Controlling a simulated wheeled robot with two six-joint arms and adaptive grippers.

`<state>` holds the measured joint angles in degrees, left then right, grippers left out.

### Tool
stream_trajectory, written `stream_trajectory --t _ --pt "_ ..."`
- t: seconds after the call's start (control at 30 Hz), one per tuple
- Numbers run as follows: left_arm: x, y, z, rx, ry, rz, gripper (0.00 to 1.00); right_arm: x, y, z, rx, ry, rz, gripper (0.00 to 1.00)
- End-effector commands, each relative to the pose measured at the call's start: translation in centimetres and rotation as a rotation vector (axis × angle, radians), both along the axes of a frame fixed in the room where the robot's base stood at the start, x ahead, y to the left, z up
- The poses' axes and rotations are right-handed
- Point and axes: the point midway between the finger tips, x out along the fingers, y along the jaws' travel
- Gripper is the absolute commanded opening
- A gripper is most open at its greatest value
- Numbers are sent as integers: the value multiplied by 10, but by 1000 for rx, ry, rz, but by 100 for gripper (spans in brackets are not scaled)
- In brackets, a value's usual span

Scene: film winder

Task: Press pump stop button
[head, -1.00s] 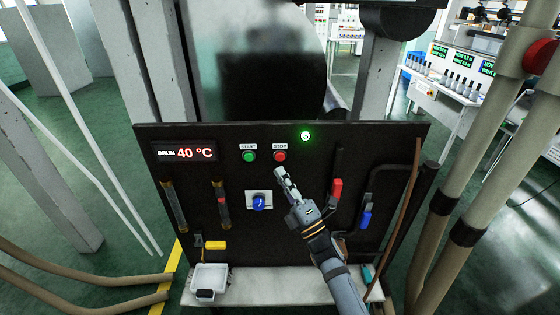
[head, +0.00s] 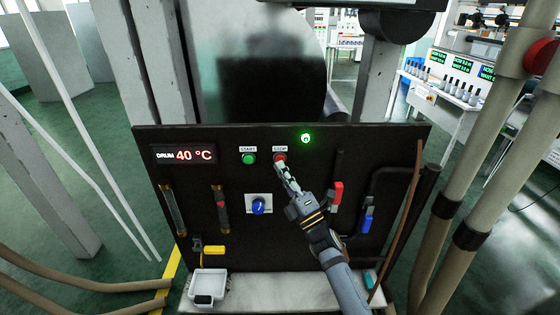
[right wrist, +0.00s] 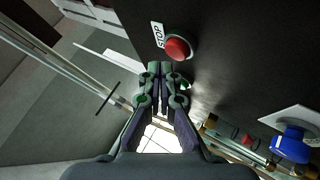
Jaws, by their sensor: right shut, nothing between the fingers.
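The red stop button (head: 280,157) sits on the black panel (head: 320,222) under a STOP label. In the right wrist view the red stop button (right wrist: 178,48) is just ahead of the fingertips. My right gripper (head: 281,166) is shut and empty, its tips at the lower edge of the button in the head view. The right wrist view shows the closed fingertips (right wrist: 161,70) close to the button, with a small gap in the picture; I cannot tell whether they touch. The green start button (head: 249,158) is to the left. My left gripper is not in view.
A green lamp (head: 306,138) glows above right of the button. A blue knob (head: 258,207), a red-handled valve (head: 337,190) and a blue-handled valve (head: 367,219) are on the panel. A white tray (head: 208,286) stands on the ledge below.

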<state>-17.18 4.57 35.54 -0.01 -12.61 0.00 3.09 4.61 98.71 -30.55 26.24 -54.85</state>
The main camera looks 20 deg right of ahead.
Motion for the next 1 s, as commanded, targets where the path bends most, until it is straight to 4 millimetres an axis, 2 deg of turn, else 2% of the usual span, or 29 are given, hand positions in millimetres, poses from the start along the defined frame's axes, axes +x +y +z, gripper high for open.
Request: stream_trajectory --t 0.77,1.0 --pt "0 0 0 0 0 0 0 0 0 0 0 0 0 0" --pt "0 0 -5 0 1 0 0 7 -2 -1 0 -1 0 0"
